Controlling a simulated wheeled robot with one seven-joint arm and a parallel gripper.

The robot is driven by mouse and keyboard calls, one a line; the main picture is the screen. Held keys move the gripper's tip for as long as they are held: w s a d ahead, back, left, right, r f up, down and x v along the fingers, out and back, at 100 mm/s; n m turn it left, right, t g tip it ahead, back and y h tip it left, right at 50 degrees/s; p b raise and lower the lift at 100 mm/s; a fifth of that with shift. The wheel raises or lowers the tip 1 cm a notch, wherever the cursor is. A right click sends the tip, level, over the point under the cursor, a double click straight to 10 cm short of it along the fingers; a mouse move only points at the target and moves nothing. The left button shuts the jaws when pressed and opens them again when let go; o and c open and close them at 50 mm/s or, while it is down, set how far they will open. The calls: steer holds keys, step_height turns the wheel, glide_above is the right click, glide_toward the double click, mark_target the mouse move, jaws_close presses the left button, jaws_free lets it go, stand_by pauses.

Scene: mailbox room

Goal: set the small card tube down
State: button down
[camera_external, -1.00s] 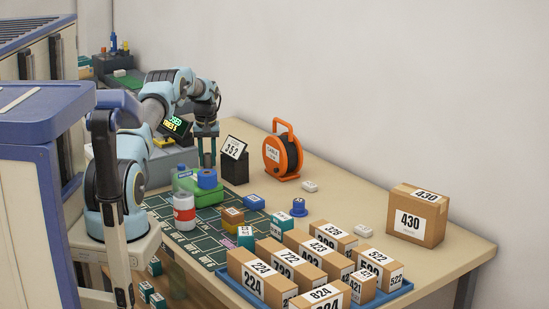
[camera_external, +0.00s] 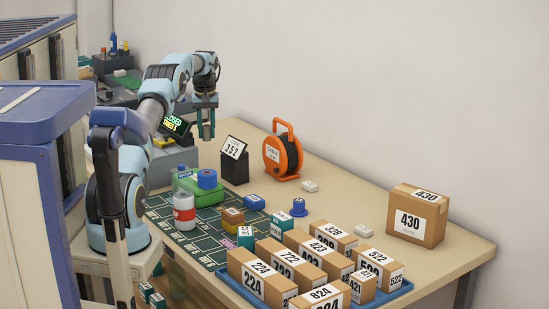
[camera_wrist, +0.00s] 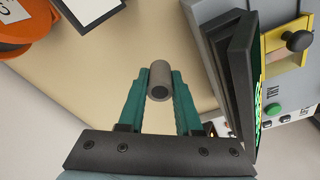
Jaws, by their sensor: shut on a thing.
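The small card tube (camera_wrist: 159,81) is grey-brown and sits between the two teal fingers of my gripper (camera_wrist: 160,88) in the wrist view, with its dark open end facing the camera. My gripper is shut on it. In the external view my gripper (camera_external: 206,133) hangs over the far left part of the table (camera_external: 335,195), above the surface. In that view the tube is too small to make out clearly between the fingers.
A dark display screen (camera_wrist: 236,75) and a grey control box (camera_wrist: 290,80) stand close beside my gripper. The black number stand (camera_external: 235,165) and orange cable reel (camera_external: 283,155) are to its right. A green container (camera_external: 200,190) stands in front. Bare tabletop lies below the tube.

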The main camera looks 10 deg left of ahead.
steer(key=shift+s+r, duration=0.1)
steer(key=shift+r, duration=0.5)
step_height(320, 180, up, 4)
steer(key=s+d+p, duration=0.1)
steer(key=s+p, duration=0.1)
steer(key=s, duration=0.1)
steer(key=m+h+b, duration=0.1)
steer(key=m+b, duration=0.1)
steer(key=m, duration=1)
glide_above(381, 213)
steer(key=f, duration=1)
steer(key=shift+s, duration=0.2)
steer(key=shift+a+f+p, duration=0.1)
steer(key=shift+f+p, duration=0.7)
steer(key=shift+f, duration=1.35)
